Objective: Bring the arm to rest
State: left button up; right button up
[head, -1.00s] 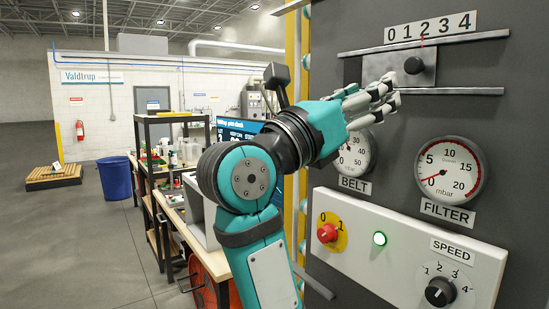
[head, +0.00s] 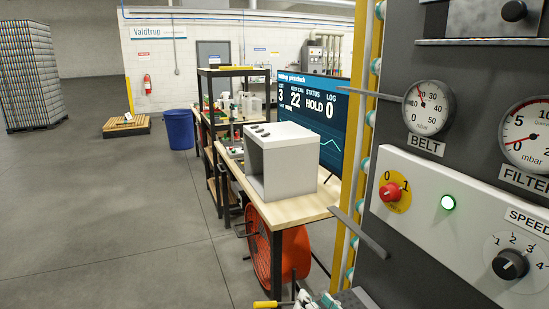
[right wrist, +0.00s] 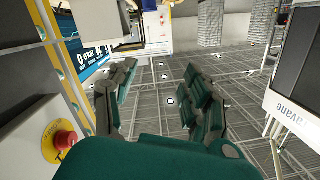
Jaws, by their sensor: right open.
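My right gripper (right wrist: 158,95) fills the lower part of the right wrist view, its two teal and grey finger groups spread apart with nothing between them. Only small teal and grey bits, apparently of this gripper (head: 330,300), show at the bottom edge of the head view, low beside the machine panel. It is clear of the black slider knob (head: 513,11) at the top right. My left gripper is not in view.
The grey machine panel (head: 455,60) stands close on the right, with its red switch (head: 390,193) and speed knob (head: 510,264). A wooden bench (head: 290,208) bears a grey box (head: 282,160) beside a screen (head: 335,110). An orange fan (head: 292,255) sits under it.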

jog(key=s+d+f+n+g+h, duration=0.1)
jog(key=s+d+f+g+h, duration=0.4)
jog(key=s+f, duration=0.7)
jog(key=s+d+f+g+h, duration=0.2)
jog(key=s+d+f+g, duration=0.5)
jog(key=s+f, duration=0.5)
notch_tip(320, 180, down, 32)
jog(key=s+r+g+b, duration=0.1)
jog(key=s+b, duration=0.1)
jog(key=b, duration=0.3)
jog(key=s+d+f+g+b, duration=0.1)
jog(key=s+d+f+b, duration=0.2)
jog(key=s+f, duration=1.3)
notch_tip(320, 180, down, 2)
jog(key=shift+f+n, duration=0.1)
jog(key=shift+n, duration=0.2)
